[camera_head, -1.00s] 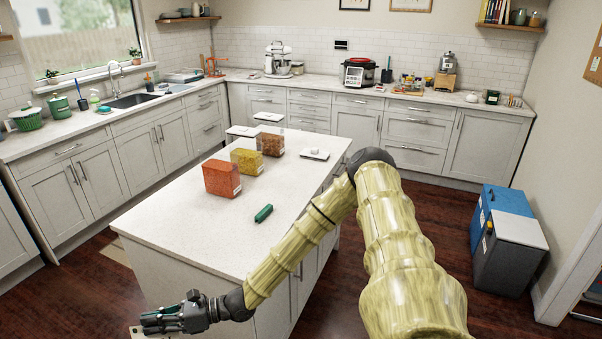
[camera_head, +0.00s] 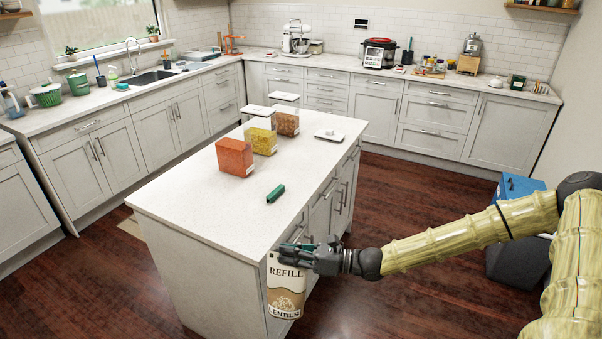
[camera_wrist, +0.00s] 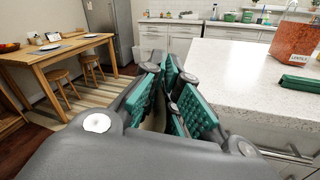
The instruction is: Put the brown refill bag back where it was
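The brown and cream refill bag (camera_head: 286,288), printed REFILL and LENTILS, hangs upright below my gripper (camera_head: 296,252) in the head view. It is beside the island's near right corner, in front of the cabinet side and below the countertop. My gripper is closed on the bag's top edge. In the wrist view, the green-padded fingers of my gripper (camera_wrist: 172,98) are close together and hide most of the bag.
The white island (camera_head: 185,195) carries tubs of red (camera_head: 235,158), yellow (camera_head: 262,140) and brown (camera_head: 287,123) food, a green object (camera_head: 275,193) and a white lid (camera_head: 329,135). A blue-topped grey bin (camera_head: 515,187) stands right. Open wooden floor lies right of the island.

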